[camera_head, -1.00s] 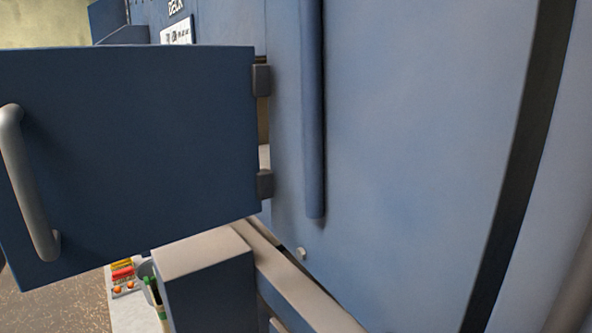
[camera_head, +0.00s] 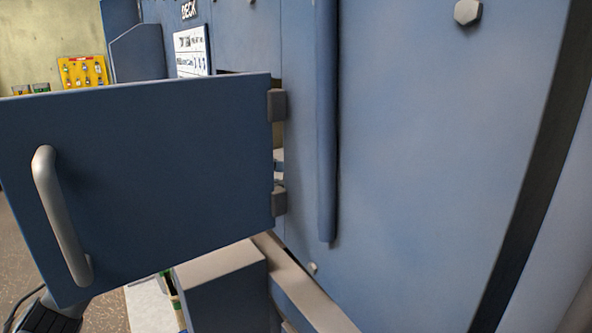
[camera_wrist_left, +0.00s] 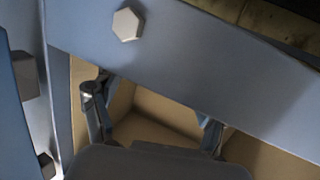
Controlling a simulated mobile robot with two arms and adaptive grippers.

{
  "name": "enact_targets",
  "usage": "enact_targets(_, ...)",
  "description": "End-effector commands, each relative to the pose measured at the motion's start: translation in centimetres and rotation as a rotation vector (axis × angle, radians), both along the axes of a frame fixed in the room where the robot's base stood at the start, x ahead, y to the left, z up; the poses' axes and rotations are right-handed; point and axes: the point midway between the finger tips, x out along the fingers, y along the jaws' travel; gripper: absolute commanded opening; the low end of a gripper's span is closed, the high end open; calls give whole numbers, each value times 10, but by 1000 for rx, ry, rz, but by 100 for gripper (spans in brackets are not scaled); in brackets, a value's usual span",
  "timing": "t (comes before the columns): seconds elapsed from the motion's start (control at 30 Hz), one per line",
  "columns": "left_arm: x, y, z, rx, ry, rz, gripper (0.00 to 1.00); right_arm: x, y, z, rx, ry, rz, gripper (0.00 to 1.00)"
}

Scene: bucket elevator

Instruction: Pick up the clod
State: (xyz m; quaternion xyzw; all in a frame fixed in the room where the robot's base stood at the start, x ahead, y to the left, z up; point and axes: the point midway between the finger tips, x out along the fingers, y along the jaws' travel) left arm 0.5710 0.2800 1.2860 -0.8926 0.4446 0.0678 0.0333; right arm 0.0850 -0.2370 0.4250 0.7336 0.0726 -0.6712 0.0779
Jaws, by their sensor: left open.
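I cannot make out the clod in either view. In the left wrist view my left gripper (camera_wrist_left: 152,108) is open, its two fingers apart with nothing seen between them. The fingers reach under a blue-grey panel edge toward a tan-walled space (camera_wrist_left: 160,118). In the head view the open blue door (camera_head: 150,180) with its grey bar handle (camera_head: 62,215) blocks the opening behind it. A dark part of my left arm shows below the door at the lower left. The left gripper itself is hidden there. My right gripper is in neither view.
The big blue machine wall (camera_head: 430,150) fills the right, with a vertical blue bar (camera_head: 327,120). A pale-topped box (camera_head: 225,265) stands below the door. A yellow board (camera_head: 84,72) hangs at the far left. A hex bolt (camera_wrist_left: 128,23) sits on the panel.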

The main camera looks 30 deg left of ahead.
Motion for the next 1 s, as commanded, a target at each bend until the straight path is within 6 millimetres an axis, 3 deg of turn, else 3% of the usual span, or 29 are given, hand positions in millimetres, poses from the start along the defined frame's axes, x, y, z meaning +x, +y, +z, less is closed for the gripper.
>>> enact_targets(0.23,1,-1,-1,0,0,0,74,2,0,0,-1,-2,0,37)
enact_targets(0.5,1,-1,-1,0,0,0,19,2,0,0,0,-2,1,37)
enact_targets(0.83,1,-1,1,1,-1,0,17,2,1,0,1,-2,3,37)
enact_targets(1.0,1,-1,14,2,-4,0,17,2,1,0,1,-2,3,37)
